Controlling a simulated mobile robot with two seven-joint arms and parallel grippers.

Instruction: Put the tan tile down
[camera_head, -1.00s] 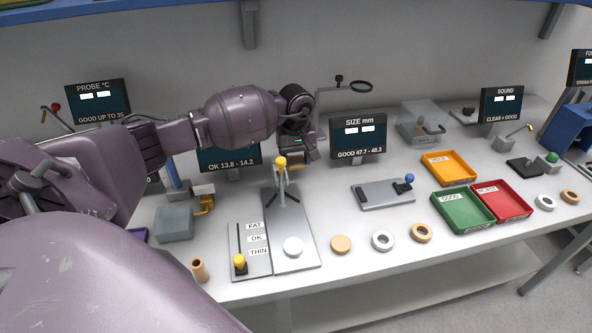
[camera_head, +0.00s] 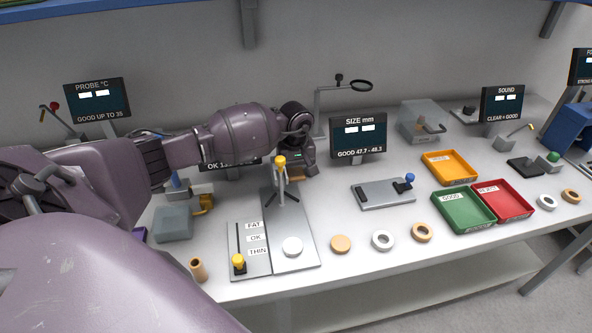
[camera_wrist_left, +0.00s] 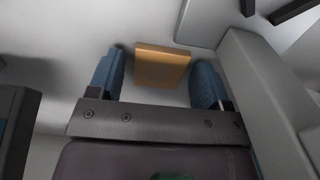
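The tan tile (camera_wrist_left: 163,66) is a flat, square-edged block in the left wrist view. It lies between the two blue-padded fingers of my left gripper (camera_wrist_left: 158,72), with a clear gap on the left and a narrower one on the right. The fingers stand open. In the head view my left gripper (camera_head: 302,172) is low over the back of the bench, behind the yellow-knobbed post, and the tile is mostly hidden there. The tile seems to rest on the white surface, though its contact is not clearly shown. My right gripper is out of view.
The yellow-knobbed post (camera_head: 281,165) stands just in front of the left gripper, on a grey plate (camera_head: 290,252). The SIZE display (camera_head: 358,137) is close on its right. A grey fixture (camera_head: 385,194) lies farther right, with clear white bench between.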

